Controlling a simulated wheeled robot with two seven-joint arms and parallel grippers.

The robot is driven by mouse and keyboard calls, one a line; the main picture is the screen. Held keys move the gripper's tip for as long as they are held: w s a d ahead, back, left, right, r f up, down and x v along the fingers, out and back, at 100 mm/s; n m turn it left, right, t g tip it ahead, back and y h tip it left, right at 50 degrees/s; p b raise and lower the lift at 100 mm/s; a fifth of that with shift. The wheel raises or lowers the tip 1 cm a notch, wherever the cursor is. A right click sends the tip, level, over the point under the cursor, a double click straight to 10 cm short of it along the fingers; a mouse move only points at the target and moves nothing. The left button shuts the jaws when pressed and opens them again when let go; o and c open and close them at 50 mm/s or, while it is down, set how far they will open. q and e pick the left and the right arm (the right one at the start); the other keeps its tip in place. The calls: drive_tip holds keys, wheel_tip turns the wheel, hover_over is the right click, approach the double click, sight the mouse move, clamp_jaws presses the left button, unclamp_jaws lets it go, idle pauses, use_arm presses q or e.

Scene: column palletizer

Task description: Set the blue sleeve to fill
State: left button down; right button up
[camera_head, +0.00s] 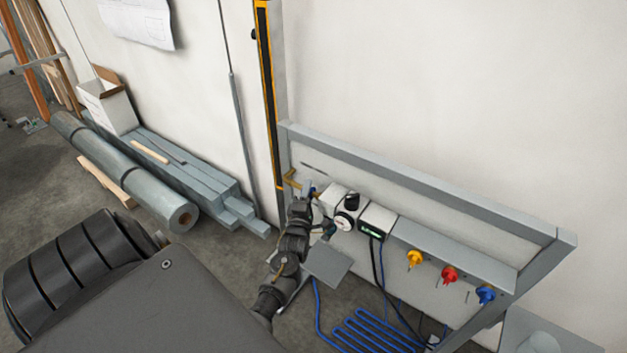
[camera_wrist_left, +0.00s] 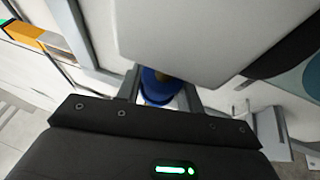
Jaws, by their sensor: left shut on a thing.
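The blue sleeve (camera_wrist_left: 156,84) shows between the two fingers of my left gripper (camera_wrist_left: 160,97) in the left wrist view. In the head view a small bit of the sleeve (camera_head: 312,190) shows at the left end of the grey frame, beside a brass fitting (camera_head: 291,179). My left gripper (camera_head: 308,196) is shut on the sleeve, and its dark wrist hides most of it. I cannot tell from these views which way the sleeve is set. My right gripper is in neither view.
A pressure gauge (camera_head: 344,221), a black knob (camera_head: 352,199) and a display box (camera_head: 376,224) sit just right of the gripper. Yellow (camera_head: 414,259), red (camera_head: 449,274) and blue (camera_head: 485,294) handles follow along the rail. Blue hose (camera_head: 365,331) lies below. Pipes (camera_head: 130,176) lie left.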

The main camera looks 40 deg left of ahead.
use_arm(q)
drive_tip(key=shift+d+f, duration=0.1)
drive_tip(key=shift+d, duration=0.05)
drive_tip(key=c, duration=1.4)
unclamp_jaws()
drive_tip(key=o, duration=0.3)
drive_tip(key=shift+d, duration=0.1)
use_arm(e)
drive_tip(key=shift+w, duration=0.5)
use_arm(q)
drive_tip(key=shift+o, duration=0.2)
drive_tip(key=shift+s+d+f, duration=0.1)
drive_tip(key=shift+s+f, duration=0.05)
drive_tip(key=shift+s, duration=0.25)
drive_tip(key=b+v, duration=0.3)
drive_tip(key=v, duration=0.7)
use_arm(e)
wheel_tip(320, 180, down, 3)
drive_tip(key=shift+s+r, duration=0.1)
